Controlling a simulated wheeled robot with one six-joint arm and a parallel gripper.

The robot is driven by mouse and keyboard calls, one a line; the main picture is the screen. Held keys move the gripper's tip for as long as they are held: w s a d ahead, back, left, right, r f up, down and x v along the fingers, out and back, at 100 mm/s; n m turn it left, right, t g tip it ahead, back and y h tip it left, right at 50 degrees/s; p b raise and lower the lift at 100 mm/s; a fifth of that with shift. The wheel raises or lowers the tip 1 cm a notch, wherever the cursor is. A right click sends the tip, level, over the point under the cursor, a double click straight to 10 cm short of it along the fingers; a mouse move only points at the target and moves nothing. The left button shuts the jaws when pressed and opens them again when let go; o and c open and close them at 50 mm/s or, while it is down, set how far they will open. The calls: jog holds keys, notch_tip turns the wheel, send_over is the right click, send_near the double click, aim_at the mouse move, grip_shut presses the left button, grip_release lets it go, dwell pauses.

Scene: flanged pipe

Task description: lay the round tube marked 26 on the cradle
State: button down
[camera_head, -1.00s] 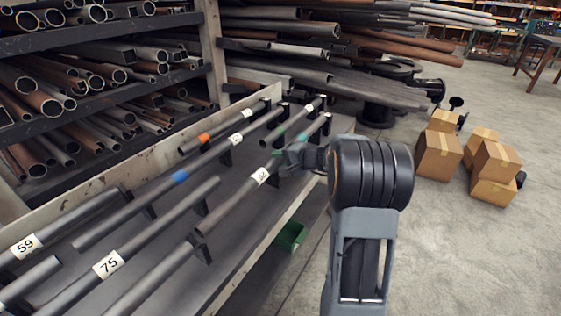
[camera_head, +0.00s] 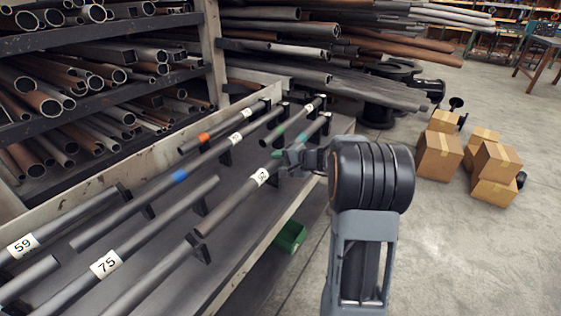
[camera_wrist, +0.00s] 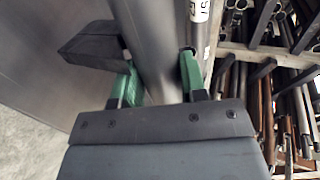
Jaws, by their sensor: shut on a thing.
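My gripper (camera_head: 281,160) is shut on a grey round tube (camera_head: 230,206) with a white number label whose digits I cannot read surely. In the wrist view the green fingers of my gripper (camera_wrist: 160,78) stand on either side of the tube (camera_wrist: 150,40). The tube runs slantwise along the right side of the rack table, its near end by a black bracket (camera_head: 199,248). I cannot tell whether it rests on the brackets or hangs just above them. I cannot tell which bracket row is the cradle.
Other tubes lie alongside on black brackets, among them one marked 75 (camera_head: 105,264) and one marked 59 (camera_head: 22,246). A loaded pipe shelf (camera_head: 100,110) stands at the left. A green bin (camera_head: 291,237) is below the table edge. Cardboard boxes (camera_head: 438,155) stand on the floor at right.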

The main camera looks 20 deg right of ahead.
jog(key=shift+f+b, duration=0.25)
jog(key=shift+b, duration=0.2)
jog(key=c, duration=0.9)
grip_release()
jog(key=o, duration=0.3)
jog(key=shift+f, duration=0.15)
jog(key=p+v, duration=0.1)
jog(key=v, duration=1.3)
jog(key=shift+a, duration=0.1)
